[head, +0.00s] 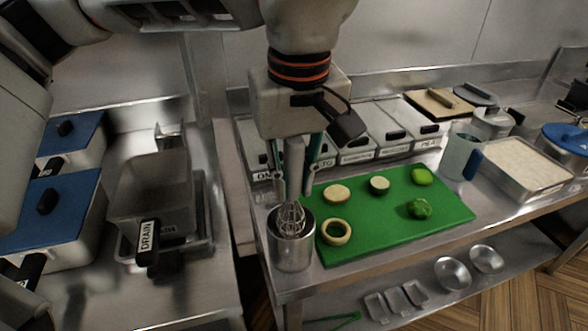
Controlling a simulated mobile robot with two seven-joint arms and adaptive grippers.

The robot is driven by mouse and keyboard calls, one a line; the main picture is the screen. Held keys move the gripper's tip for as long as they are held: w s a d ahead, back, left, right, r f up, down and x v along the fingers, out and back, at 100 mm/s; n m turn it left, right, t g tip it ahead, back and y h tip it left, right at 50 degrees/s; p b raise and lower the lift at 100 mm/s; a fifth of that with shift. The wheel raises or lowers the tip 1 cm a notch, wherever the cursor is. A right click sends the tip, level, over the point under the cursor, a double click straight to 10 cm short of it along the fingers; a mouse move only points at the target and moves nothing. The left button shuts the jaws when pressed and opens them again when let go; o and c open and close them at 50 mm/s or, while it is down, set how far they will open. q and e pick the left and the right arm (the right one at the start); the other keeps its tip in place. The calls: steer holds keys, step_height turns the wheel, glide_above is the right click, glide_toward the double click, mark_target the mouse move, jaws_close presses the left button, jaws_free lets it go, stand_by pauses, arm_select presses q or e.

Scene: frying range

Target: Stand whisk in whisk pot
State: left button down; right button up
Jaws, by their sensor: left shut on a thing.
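The whisk (292,216) hangs upright, wire end down, with its wires inside the mouth of the metal whisk pot (292,252). The pot is a steel cylinder at the front left corner of the steel table. My left gripper (297,180) points straight down above the pot and is shut on the whisk's handle. Whether the wires touch the pot's bottom is hidden by its wall. My right gripper is not in view.
A green board (385,235) with cut vegetables and rings lies just right of the pot. Lidded containers (357,148) line the back. A jug (458,155) and a white-filled tray (525,165) stand at right. Fryers with blue lids (55,215) stand at left.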

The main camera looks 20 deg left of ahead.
mark_target(293, 201)
arm_select(q)
steer(key=shift+f+b, duration=0.85)
steer(key=shift+f, duration=1.25)
steer(key=c, duration=1.8)
jaws_free()
